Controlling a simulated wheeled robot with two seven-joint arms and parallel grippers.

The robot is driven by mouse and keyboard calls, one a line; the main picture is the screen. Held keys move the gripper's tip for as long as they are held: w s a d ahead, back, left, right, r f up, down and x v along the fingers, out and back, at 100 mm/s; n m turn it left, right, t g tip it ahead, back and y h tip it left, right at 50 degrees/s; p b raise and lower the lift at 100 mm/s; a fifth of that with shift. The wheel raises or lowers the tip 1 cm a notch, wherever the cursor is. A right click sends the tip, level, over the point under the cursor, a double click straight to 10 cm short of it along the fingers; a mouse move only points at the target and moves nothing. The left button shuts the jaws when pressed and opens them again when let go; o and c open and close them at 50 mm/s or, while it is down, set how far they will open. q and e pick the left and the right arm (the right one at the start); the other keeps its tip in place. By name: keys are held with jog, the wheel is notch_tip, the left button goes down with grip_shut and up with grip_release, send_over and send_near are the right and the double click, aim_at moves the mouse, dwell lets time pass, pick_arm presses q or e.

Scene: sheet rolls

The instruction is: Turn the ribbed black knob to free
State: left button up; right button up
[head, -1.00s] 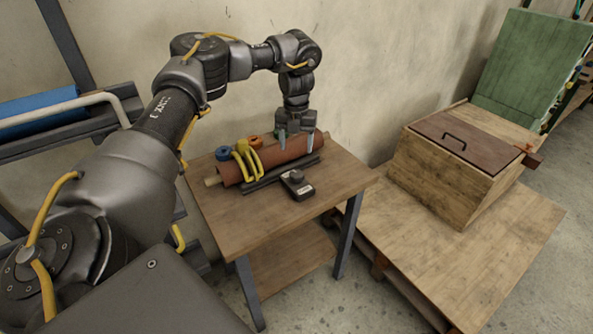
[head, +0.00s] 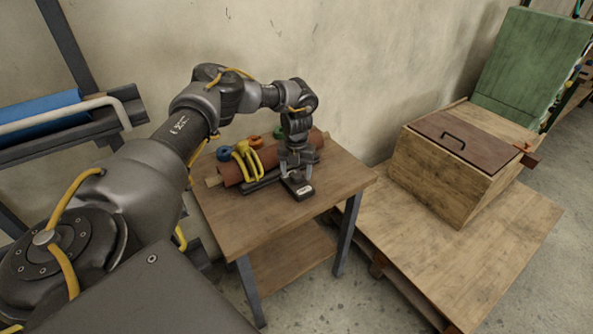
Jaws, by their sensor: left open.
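The ribbed black knob sits on a small dark box (head: 302,193) near the middle of the small wooden table. The knob itself is mostly hidden behind my gripper, so I cannot tell which way it points. My left gripper (head: 296,176) points down right over the box, with its fingers apart at the knob. I cannot tell whether the fingers touch the knob. My right gripper is not in view.
Behind the box a reddish-brown roll (head: 262,161) lies on the table (head: 250,220), with yellow clamps (head: 246,162) and blue and orange round pieces by it. The table's front is clear. A wooden box with a handled lid (head: 455,165) stands on a pallet at right.

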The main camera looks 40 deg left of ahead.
pick_arm(q)
jog(key=c, duration=1)
